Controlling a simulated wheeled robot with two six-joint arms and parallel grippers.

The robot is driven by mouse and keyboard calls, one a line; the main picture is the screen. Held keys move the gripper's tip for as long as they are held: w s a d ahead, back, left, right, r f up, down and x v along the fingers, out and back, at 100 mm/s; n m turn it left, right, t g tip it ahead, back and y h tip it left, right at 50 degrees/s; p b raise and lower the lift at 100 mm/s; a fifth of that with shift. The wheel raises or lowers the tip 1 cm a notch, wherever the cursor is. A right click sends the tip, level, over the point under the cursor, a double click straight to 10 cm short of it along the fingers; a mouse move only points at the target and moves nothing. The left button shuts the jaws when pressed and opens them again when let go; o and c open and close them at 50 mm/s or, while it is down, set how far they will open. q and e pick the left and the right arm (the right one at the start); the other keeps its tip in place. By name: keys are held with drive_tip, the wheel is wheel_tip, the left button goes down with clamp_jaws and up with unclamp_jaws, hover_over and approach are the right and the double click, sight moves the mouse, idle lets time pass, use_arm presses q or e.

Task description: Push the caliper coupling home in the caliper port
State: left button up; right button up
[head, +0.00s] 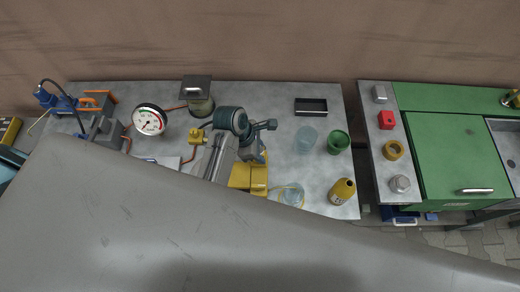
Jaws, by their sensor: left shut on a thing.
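My left gripper (261,151) is in the middle of the bench, beyond the yellow caliper body (248,178). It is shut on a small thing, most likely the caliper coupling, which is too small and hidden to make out. The caliper port is also hidden by the gripper and wrist, so I cannot tell how far the coupling sits in it. A yellow valve block (197,136) with a thin red hose lies left of my wrist. My right gripper is not in view.
A pressure gauge (149,120) and a lidded pot (198,96) stand at left. My own grey part covers the foreground.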

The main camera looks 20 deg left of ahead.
use_arm(q)
drive_tip(key=o, duration=1)
drive_tip(key=b+v, duration=0.1)
drive_tip(key=v, duration=0.9)
drive_tip(key=shift+s+a+r, duration=0.1)
drive_tip(key=shift+a+r, duration=0.1)
drive_tip(key=shift+r, duration=0.1)
